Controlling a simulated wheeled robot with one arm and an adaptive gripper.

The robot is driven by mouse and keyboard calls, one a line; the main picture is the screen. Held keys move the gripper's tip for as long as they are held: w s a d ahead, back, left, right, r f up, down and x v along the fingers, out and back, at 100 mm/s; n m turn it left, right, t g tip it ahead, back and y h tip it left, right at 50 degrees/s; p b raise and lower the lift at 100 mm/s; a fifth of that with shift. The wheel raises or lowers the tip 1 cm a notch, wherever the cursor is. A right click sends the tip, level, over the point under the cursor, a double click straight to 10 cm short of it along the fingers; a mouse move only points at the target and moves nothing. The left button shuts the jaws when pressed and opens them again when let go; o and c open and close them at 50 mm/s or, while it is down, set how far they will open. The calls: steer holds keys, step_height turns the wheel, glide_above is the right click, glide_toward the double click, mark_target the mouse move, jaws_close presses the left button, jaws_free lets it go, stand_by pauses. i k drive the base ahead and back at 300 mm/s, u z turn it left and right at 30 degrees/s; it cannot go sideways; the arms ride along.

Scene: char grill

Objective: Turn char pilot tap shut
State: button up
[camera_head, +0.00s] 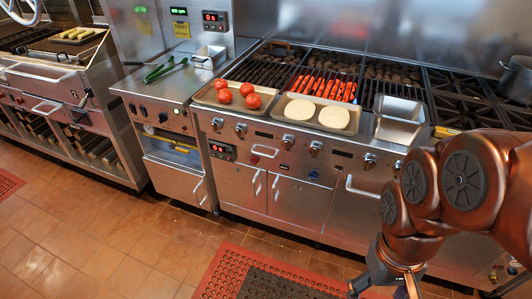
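The char grill (300,84) has glowing red coals under its bars, in the middle of the view. Several round metal knobs sit along its front panel, among them a left knob (217,124), a middle knob (287,142) and a right knob (369,160). I cannot tell which fitting is the pilot tap or how it is turned. My gripper (383,290) hangs low at the bottom right, in front of the grill's lower doors and apart from the knobs. Its fingers look spread and empty; their tips reach the bottom edge. My arm hides part of the right front.
A tray of tomatoes (213,101) and a tray with two pale patties (345,128) rest on the grill's front ledge. Metal pans (398,112) stand to their right. Door handles (275,188) stick out below. A red-edged mat (212,270) lies on the open tiled floor.

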mark_target(254, 160)
steer(key=u, duration=0.05)
steer(key=k, duration=0.5)
steer(key=u, duration=0.35)
steer(key=i, duration=1.05)
steer(key=u, duration=0.9)
